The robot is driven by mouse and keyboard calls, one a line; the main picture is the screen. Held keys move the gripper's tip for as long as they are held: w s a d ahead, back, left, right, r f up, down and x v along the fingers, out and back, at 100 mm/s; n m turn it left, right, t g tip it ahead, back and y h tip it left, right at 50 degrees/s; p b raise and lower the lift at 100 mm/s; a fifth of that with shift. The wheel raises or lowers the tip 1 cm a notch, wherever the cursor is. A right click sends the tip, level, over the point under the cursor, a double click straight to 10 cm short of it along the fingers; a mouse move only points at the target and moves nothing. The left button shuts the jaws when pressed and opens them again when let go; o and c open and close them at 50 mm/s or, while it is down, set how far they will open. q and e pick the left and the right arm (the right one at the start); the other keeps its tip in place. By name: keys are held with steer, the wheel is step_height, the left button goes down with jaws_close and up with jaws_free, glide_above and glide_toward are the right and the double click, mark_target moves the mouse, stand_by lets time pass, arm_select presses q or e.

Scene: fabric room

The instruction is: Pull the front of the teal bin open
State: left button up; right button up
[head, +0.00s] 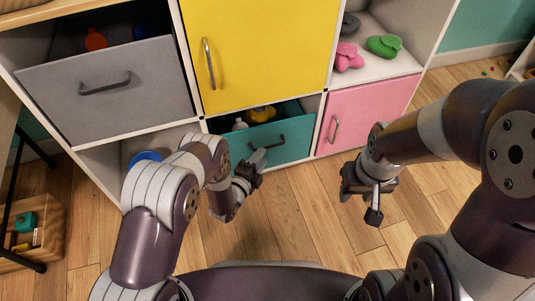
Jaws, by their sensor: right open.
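The teal bin (293,148) sits in the bottom row of the shelf unit, below the yellow door. Its front leans out at the top, leaving a dark gap where a yellow thing (261,114) and a pale bottle-like thing (239,125) show inside. A dark bar handle (268,143) is on the teal front. My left gripper (257,163) is at the lower left of the handle, close to the front; I cannot tell whether it touches or how its jaws stand. My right gripper (371,203) is open and empty over the floor, right of the bin.
A yellow door (255,50) with a vertical handle is above the bin. A pink door (368,113) is to its right, and a grey bin (110,90) leans open at upper left. A wooden crate (45,255) stands at far left. The wooden floor before the unit is clear.

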arm_select(q)
steer(key=b+x, duration=0.2)
steer(key=x, duration=0.3)
steer(key=shift+w+d, duration=0.1)
steer(key=shift+w, duration=0.1)
arm_select(e)
step_height(320, 180, down, 3)
steer(key=shift+f, duration=0.1)
arm_select(q)
jaws_close()
steer(key=shift+s+f, duration=0.1)
arm_select(e)
steer(key=shift+s, duration=0.1)
